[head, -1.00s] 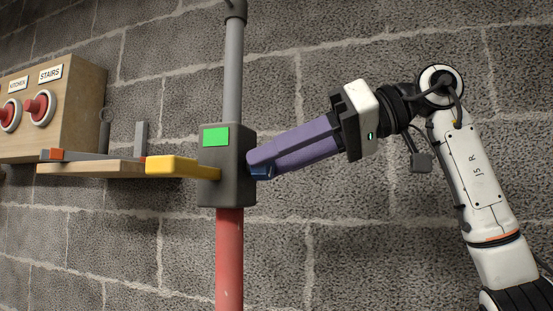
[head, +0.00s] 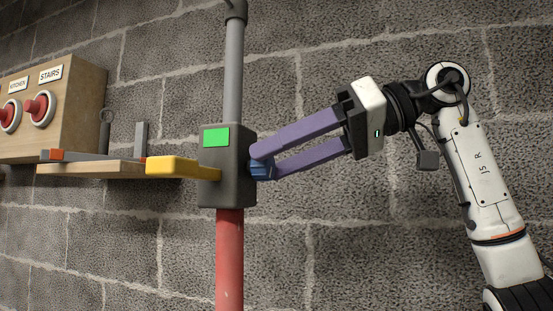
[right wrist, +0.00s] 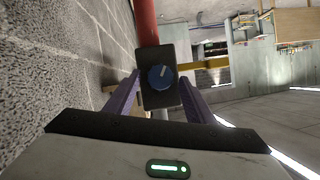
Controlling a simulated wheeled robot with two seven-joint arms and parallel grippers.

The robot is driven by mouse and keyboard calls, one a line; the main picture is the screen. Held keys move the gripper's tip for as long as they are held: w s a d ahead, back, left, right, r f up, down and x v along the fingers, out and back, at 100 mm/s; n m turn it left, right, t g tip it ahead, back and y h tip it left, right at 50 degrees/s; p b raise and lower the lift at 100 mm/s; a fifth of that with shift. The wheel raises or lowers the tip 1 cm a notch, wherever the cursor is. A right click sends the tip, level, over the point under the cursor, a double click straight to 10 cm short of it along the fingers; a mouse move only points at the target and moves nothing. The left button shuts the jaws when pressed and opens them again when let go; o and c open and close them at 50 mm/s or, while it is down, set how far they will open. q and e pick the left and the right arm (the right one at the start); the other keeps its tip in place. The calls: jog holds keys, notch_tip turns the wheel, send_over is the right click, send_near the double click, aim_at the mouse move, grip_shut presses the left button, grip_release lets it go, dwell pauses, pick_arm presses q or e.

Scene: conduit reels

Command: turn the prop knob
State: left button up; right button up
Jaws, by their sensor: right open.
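The prop knob (head: 262,168) is a ribbed blue knob on the right side of a dark box (head: 226,190) that joins a grey tube above to a red tube below. The right wrist view shows the knob (right wrist: 161,77) face-on, with a pale pointer line on it. My right gripper (head: 264,163) is open, its two purple fingers spread around the knob, one above and one below in the head view. In the right wrist view the fingers lie on either side of the box. My left gripper is not in view.
A yellow lever (head: 178,167) sticks out left from the box, which carries a green panel (head: 216,137). A wooden shelf (head: 92,169) with tools and a wooden board (head: 62,105) with red buttons are on the wall at left. The block wall stands close behind.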

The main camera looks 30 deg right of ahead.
jog(key=v, duration=0.9)
jog(key=shift+d, duration=0.2)
jog(key=shift+s, duration=0.15)
